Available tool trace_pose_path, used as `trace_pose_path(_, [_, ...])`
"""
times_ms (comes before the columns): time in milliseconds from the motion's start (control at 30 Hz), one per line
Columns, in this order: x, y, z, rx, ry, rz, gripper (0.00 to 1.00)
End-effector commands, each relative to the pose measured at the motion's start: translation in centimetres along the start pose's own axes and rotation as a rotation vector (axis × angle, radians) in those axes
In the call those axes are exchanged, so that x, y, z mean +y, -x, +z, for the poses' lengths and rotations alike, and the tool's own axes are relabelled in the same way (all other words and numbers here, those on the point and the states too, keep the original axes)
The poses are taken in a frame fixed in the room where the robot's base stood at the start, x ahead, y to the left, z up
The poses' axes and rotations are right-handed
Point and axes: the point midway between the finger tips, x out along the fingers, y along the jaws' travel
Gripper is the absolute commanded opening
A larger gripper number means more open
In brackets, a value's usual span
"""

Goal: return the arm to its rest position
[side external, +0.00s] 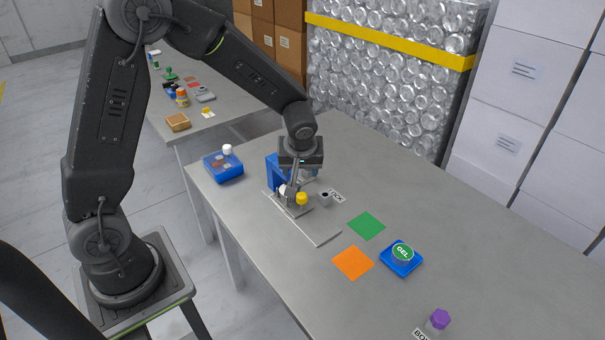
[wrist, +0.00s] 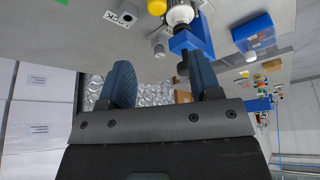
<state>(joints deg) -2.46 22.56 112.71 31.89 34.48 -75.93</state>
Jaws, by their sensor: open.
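My gripper (side external: 303,172) is at the far part of the table, just above the small press with a blue upright (side external: 275,172). In the wrist view my gripper (wrist: 160,72) has its two blue-grey fingers spread, with nothing held between them. The blue press part (wrist: 190,40) appears close beside one finger; whether they touch I cannot tell. A white round part (wrist: 180,14) and a yellow knob (wrist: 156,6) show beyond the fingertips. The yellow knob is also seen low on the press in the side view (side external: 302,198).
A grey base plate (side external: 322,232) lies under the press. Green (side external: 366,225) and orange (side external: 353,262) squares lie nearby. A cup marked GEL (side external: 402,252) sits on a blue tray (side external: 388,266). A purple-capped bottle (side external: 439,320) and blue box (side external: 222,168) stand on the table. The right side is clear.

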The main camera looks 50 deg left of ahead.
Motion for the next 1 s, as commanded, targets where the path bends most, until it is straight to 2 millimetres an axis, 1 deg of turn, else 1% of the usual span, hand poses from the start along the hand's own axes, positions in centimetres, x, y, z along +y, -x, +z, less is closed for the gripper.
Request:
trace_pose_path(67, [-0.3, 1.6, -0.1, 0.005, -0.025, 0.014, 0.58])
trace_pose_path(133, [-0.8, 3.8, 0.0, 0.007, -0.067, 0.033, 0.58])
trace_pose_path(267, [-2.6, 8.8, 0.8, 0.01, -0.185, 0.08, 0.58])
trace_pose_path(300, [-3.2, 10.3, 1.2, 0.01, -0.225, 0.098, 0.58])
trace_pose_path(400, [-4.9, 13.8, 2.5, 0.013, -0.331, 0.144, 0.58])
trace_pose_path(500, [-6.8, 16.7, 4.1, 0.02, -0.438, 0.196, 0.58])
trace_pose_path(600, [-8.6, 19.2, 5.9, 0.033, -0.552, 0.253, 0.58])
trace_pose_path(700, [-10.2, 21.0, 7.7, 0.052, -0.659, 0.309, 0.58])
trace_pose_path(800, [-11.4, 22.1, 9.2, 0.069, -0.746, 0.354, 0.58])
trace_pose_path(900, [-12.2, 22.8, 10.2, 0.083, -0.806, 0.385, 0.58])
trace_pose_path(1000, [-12.5, 23.0, 10.8, 0.091, -0.836, 0.4, 0.58])
